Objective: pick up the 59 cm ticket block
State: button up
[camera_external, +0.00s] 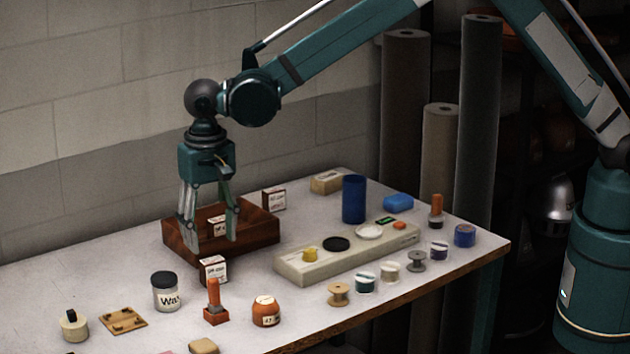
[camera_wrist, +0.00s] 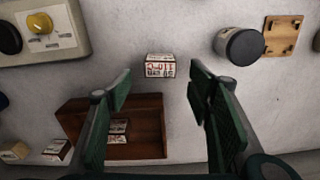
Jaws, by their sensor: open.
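Several small white ticket blocks with printed labels are in view. One ticket block (camera_external: 213,270) stands on the table just in front of the wooden tray; it also shows in the wrist view (camera_wrist: 160,66), centred ahead of the fingertips. Another ticket block (camera_external: 217,226) lies inside the tray (camera_wrist: 148,145), and a third (camera_external: 274,198) stands behind it. The print is too small and partly upside down for me to read which is 59 cm. My gripper (camera_external: 210,240) is open and empty, pointing down over the tray's front side; its fingers (camera_wrist: 160,88) are wide apart.
The tray (camera_external: 262,238) has raised walls close to my fingers. A wax jar (camera_external: 166,293), an orange-handled stamp (camera_external: 214,303) and an orange pot (camera_external: 266,311) stand nearby. A control panel (camera_external: 300,273) lies to the right, with several spools along the table edge.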

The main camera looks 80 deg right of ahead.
aim_at(212, 260)
jog(key=shift+f, duration=0.15)
jog(key=shift+f, duration=1.2)
jog(key=shift+f, duration=0.1)
jog(key=shift+w+f, duration=0.1)
jog(key=shift+f, duration=2.4)
jog(key=shift+c, duration=0.7)
jog(key=c, duration=0.9)
